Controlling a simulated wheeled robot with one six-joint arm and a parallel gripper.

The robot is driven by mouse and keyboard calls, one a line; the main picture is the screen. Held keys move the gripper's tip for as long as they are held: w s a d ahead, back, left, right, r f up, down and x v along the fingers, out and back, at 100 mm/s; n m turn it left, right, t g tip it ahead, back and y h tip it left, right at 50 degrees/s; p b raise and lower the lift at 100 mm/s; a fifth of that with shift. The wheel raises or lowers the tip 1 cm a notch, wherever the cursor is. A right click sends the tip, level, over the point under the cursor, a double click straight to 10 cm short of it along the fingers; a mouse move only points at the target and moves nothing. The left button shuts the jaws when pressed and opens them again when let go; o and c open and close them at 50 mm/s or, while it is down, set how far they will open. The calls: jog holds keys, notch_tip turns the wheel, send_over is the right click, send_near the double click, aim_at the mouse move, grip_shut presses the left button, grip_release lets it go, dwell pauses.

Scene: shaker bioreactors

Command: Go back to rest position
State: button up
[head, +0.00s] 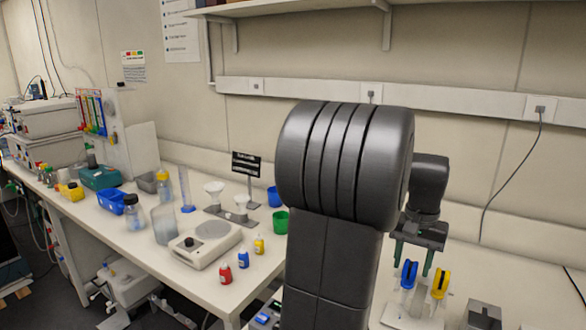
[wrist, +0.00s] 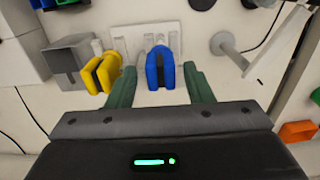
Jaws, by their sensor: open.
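My gripper (head: 412,264) is open above the right part of the bench, with its two green fingers pointing down. In the wrist view my gripper (wrist: 160,88) has a gap on both sides of a blue-handled tool (wrist: 155,70), which shows between the fingertips. The blue-handled tool (head: 408,274) and a yellow-handled tool (head: 441,283) stand side by side in a pale holder (head: 428,313). The yellow-handled tool (wrist: 99,73) is left of the fingers in the wrist view. Nothing is held. I cannot tell how far the fingertips are from the blue handle.
A grey block (head: 484,316) stands right of the holder. On the left bench are a white stirrer-like device (head: 205,243), small red (head: 226,274), blue and yellow bottles, a green cup (head: 281,222) and glassware. A shelf (head: 300,8) runs along the wall above. My arm hides the bench's middle.

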jog(key=shift+f+b, duration=0.35)
jog(key=shift+f, duration=0.35)
jog(key=shift+r, duration=0.15)
notch_tip(320, 180, up, 8)
jog(key=p, duration=0.7)
jog(key=shift+f, duration=0.25)
notch_tip(320, 180, down, 8)
jog(key=b, duration=0.7)
jog(key=shift+r, duration=0.35)
jog(key=shift+s+a+r+b, duration=0.1)
jog(key=shift+s+a+b, duration=0.35)
jog(key=shift+s, duration=0.3)
jog(key=shift+s+a+r+b, duration=0.1)
jog(key=shift+s+a+b, duration=0.35)
jog(key=shift+s, duration=0.25)
jog(key=shift+s+a+r+b, duration=0.1)
jog(key=shift+s+a+b, duration=0.3)
jog(key=shift+s, duration=0.35)
jog(key=shift+a+f, duration=0.1)
jog(key=shift+a, duration=0.05)
